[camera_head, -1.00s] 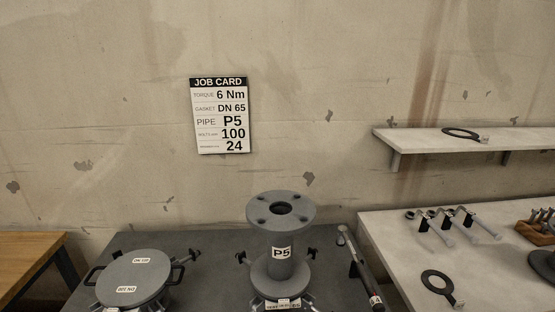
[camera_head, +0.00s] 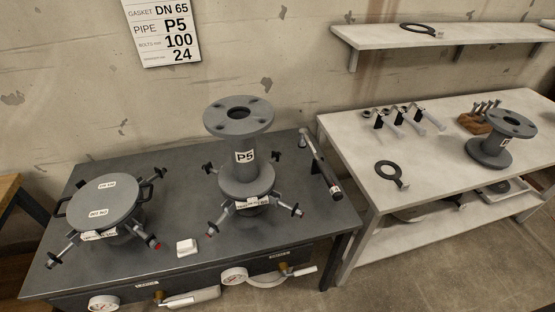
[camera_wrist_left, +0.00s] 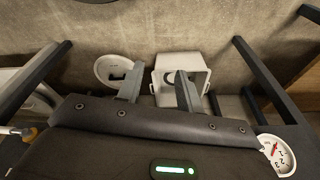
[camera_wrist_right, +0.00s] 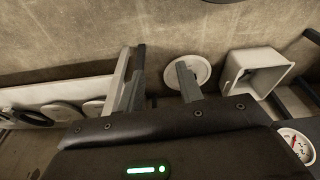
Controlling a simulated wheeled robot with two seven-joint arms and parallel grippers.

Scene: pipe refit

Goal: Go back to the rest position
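Neither gripper shows in the head view. In the left wrist view my left gripper (camera_wrist_left: 158,88) has its two fingers apart with nothing between them. In the right wrist view my right gripper (camera_wrist_right: 160,78) also has its fingers apart and is empty. The job card (camera_head: 163,32) hangs on the wall, cut off at the top.
The dark bench (camera_head: 180,150) carries a torque wrench (camera_head: 322,165) and a small white block (camera_head: 187,247). The pale table (camera_head: 345,135) at right holds a gasket (camera_head: 391,173), several wrenches, bolts and another spool (camera_head: 489,150). A wall shelf (camera_head: 450,38) holds a ring.

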